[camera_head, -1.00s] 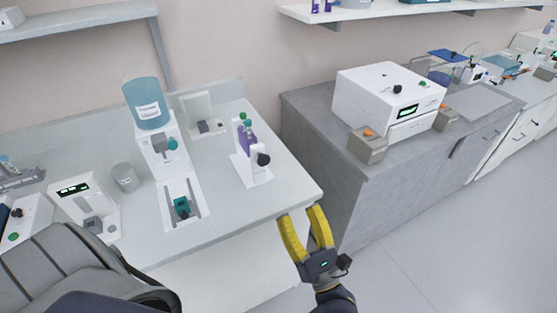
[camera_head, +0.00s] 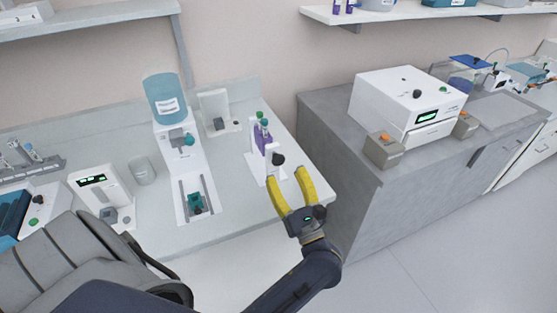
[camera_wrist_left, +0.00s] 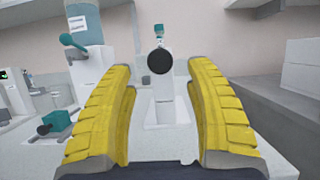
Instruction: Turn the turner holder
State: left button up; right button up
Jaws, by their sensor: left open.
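The turner holder, a white upright stand (camera_head: 251,159) with a round black knob (camera_head: 278,159), stands near the right end of the white bench. Purple tubes with green caps (camera_head: 263,138) sit at its upper part. My left gripper (camera_head: 285,177), with yellow fingers, is open and empty just in front of the stand, apart from the knob. In the left wrist view the black knob (camera_wrist_left: 160,61) faces me, centred between and beyond the two open fingers. The white stand (camera_wrist_left: 166,100) shows behind it, with a teal cap above. My right gripper is not in view.
A white dispenser with a blue bottle (camera_head: 166,99) stands left of the holder. A grey cabinet (camera_head: 352,190) carries a white machine (camera_head: 408,100) at right.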

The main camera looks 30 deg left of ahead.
aim_at(279, 162)
pick_arm(q)
jog(key=shift+x, duration=2.75)
grip_shut()
